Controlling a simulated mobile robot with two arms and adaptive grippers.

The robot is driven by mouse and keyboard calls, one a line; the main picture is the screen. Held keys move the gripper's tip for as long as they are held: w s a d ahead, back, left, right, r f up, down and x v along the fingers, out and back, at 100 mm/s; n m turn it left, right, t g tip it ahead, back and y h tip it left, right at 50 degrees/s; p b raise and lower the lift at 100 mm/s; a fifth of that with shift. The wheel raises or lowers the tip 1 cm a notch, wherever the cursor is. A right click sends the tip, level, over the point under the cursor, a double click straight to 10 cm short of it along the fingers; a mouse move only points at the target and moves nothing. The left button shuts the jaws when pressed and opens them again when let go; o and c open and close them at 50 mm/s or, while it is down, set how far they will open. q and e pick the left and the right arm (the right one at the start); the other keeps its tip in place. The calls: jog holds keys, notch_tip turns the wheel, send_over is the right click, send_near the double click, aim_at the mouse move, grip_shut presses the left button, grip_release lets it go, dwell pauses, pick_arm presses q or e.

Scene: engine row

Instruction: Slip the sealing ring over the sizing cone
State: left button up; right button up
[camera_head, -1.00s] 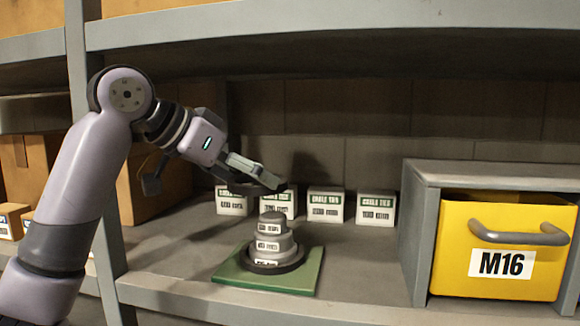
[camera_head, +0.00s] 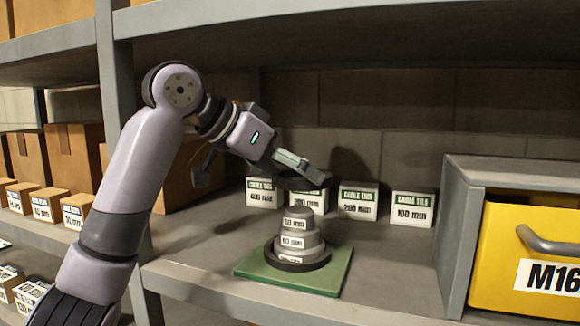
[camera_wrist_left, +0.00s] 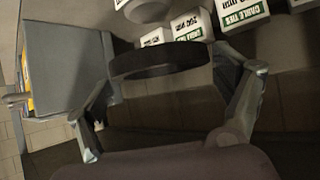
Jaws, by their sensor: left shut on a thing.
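The sizing cone (camera_head: 295,242) is a grey stepped cone with labelled tiers, standing upright on a green base plate (camera_head: 322,280) on the shelf. A black band circles its foot. My left gripper (camera_head: 308,178) is above and behind the cone's top, apart from it. It is shut on the sealing ring (camera_wrist_left: 160,60), a black ring spanning the two fingers in the left wrist view. In the head view the ring (camera_head: 292,184) shows only as a dark strip under the fingers. My right gripper is not in view.
White cable tie boxes (camera_head: 358,200) stand in a row behind the cone. A grey housing (camera_head: 460,235) with a yellow M16 bin (camera_head: 520,255) is at the right. Cardboard boxes (camera_head: 180,175) stand at the left. Bare shelf lies between the plate and the housing.

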aim_at(278, 188)
pick_arm(q)
jog(key=shift+s+a+f+b, duration=0.15)
jog(key=shift+f+b, duration=0.2)
jog(key=shift+f, duration=0.4)
jog(key=shift+a+f+b, duration=0.15)
jog(key=shift+f+b, duration=0.2)
jog(key=shift+f, duration=0.2)
jog(key=shift+f+b, duration=0.35)
jog(key=shift+f, duration=0.55)
jog(key=o, duration=0.6)
jog(key=shift+o, duration=1.3)
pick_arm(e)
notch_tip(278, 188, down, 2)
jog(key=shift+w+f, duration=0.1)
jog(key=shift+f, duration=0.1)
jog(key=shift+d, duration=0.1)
